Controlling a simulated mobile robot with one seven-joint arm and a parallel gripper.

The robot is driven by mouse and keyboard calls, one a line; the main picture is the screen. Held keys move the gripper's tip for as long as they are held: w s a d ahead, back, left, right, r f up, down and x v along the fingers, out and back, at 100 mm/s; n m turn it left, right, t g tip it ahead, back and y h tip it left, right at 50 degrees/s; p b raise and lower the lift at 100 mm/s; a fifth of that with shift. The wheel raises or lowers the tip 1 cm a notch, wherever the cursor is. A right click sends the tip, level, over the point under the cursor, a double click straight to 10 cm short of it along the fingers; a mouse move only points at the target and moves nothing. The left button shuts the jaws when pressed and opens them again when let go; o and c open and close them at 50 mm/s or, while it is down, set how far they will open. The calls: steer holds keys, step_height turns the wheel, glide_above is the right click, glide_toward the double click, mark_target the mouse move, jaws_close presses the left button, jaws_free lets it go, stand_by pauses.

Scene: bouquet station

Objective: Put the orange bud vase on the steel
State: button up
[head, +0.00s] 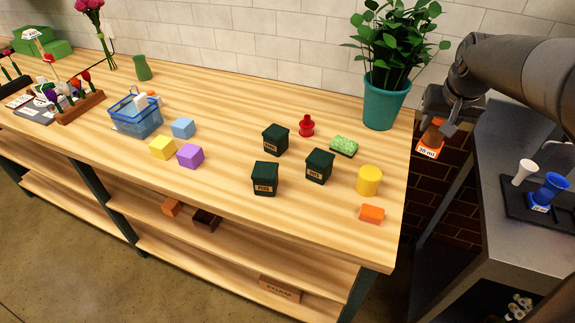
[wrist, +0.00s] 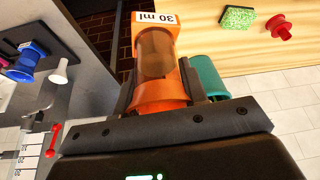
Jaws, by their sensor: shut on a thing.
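The orange bud vase (head: 431,138) carries a white "30 ml" label. My gripper (head: 440,118) is shut on it and holds it in the air, over the gap between the wooden bench and the steel counter (head: 470,185) at the right. In the wrist view the orange vase (wrist: 155,65) sits between the two dark fingers, its label end pointing away from my gripper (wrist: 155,85). The steel counter also shows at the left of the wrist view (wrist: 75,110).
A potted plant (head: 385,100) stands at the bench's right end, close to my gripper. Dark green boxes (head: 275,140) and blocks lie on the bench.

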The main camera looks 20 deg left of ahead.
steer(key=a+n, duration=0.2)
steer(key=a, duration=2.4)
steer(key=s+a+f+n+y, duration=0.1)
steer(key=s+a, duration=0.2)
steer(key=a, duration=0.5)
steer(key=s+a, duration=0.4)
steer(key=a, duration=0.3)
steer(key=f, duration=0.5)
steer(key=shift+w+d+f, duration=0.1)
steer(key=shift+w+f, duration=0.05)
steer(key=shift+w, duration=0.2)
steer(key=s+a+f, duration=0.1)
steer(key=a+f, duration=0.2)
steer(key=s+a+f, duration=0.1)
steer(key=a+f, duration=0.2)
steer(key=a, duration=0.1)
steer(key=s+a+f, duration=0.1)
steer(key=a+f, duration=0.2)
steer(key=a, duration=0.1)
steer(key=shift+s+f, duration=0.3)
steer(key=shift+s, duration=0.1)
steer(key=shift+f, duration=0.45)
